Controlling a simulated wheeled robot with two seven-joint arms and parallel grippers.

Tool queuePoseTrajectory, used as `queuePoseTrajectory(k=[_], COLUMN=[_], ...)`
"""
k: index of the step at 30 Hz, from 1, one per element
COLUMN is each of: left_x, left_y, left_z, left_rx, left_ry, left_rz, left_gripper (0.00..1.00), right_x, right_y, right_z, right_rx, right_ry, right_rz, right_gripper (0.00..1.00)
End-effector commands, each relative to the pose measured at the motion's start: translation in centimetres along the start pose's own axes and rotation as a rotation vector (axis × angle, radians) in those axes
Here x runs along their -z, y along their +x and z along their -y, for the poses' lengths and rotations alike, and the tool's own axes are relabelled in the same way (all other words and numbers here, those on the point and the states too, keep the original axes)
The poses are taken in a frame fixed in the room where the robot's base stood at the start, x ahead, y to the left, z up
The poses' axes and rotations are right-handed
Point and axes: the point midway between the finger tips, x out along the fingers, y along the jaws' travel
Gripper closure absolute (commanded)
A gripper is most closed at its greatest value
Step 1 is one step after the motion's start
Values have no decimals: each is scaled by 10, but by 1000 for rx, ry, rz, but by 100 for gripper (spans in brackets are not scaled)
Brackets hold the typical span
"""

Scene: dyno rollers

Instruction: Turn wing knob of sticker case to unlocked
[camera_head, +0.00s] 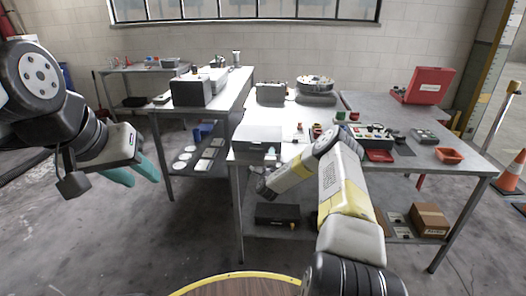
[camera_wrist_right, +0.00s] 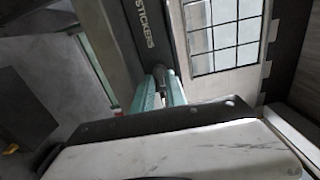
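The sticker case shows in the right wrist view as a dark panel (camera_wrist_right: 143,25) with white STICKERS lettering. In the head view a grey box (camera_head: 258,133) stands at the table's front left edge; I cannot read a label there. My right gripper (camera_wrist_right: 161,82) has its teal fingers on either side of a small dark knob-like part (camera_wrist_right: 160,72) at the panel's edge. I cannot tell whether they touch it, nor which way the knob is turned. In the head view the right fingers are not visible. My left gripper (camera_head: 133,174) is open and empty, left of the tables.
The table holds a red case (camera_head: 424,84), an orange tray (camera_head: 449,156) and several small parts. A black box (camera_head: 277,214) and a cardboard box (camera_head: 430,218) sit on the lower shelf. Another table (camera_head: 226,92) stands to the left. The floor between it and my left arm is clear.

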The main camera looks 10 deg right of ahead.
Motion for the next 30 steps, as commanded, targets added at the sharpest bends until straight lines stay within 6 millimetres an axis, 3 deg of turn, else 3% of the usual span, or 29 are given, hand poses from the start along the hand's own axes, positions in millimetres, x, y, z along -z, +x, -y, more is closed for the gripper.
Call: queuePoseTrajectory(k=[9,15,26,30], left_x=[0,0,0,0], left_y=[0,0,0,0], left_z=[0,0,0,0], left_rx=[0,0,0,0], left_ry=[0,0,0,0], left_rz=[0,0,0,0], left_gripper=[64,64,64,64], right_x=[0,1,0,-13], right_y=[-51,-71,-73,-68], right_z=[-1,-1,1,24], right_rx=[-4,-3,-1,-10], right_ry=[-1,0,-3,-56], right_rz=[1,0,2,61], right_gripper=[83,83,83,83])
